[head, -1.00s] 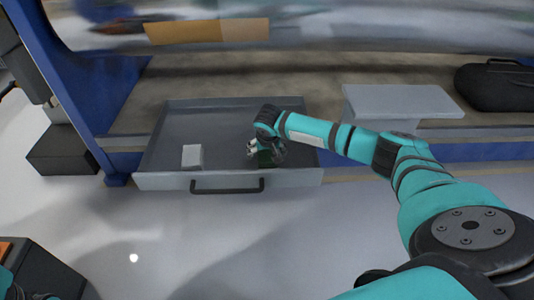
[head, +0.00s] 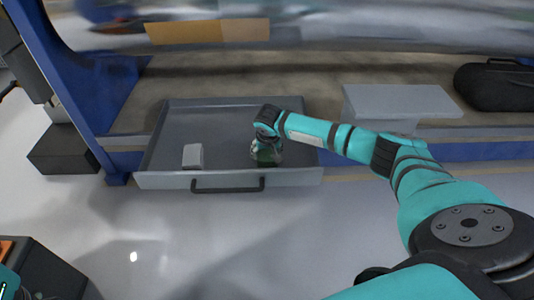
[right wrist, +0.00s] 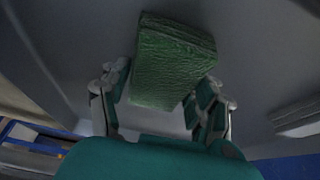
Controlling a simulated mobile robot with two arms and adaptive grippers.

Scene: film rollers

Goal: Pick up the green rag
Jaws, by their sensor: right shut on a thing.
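The green rag (right wrist: 170,62) is a folded, textured block in the right wrist view, between the two fingers of my right gripper (right wrist: 158,105). In the head view the rag (head: 266,158) shows as a dark green patch under my right gripper (head: 265,148), inside the open grey drawer (head: 222,122). The right gripper is shut on the rag, low over the drawer floor. I cannot tell whether the rag still touches the floor. My left gripper is not in view; only a bit of teal shows at the lower left edge.
The drawer has raised walls and a black front handle (head: 228,186). A grey box (head: 402,102) and a black case (head: 497,88) stand on the shelf to the right. The floor in front is clear.

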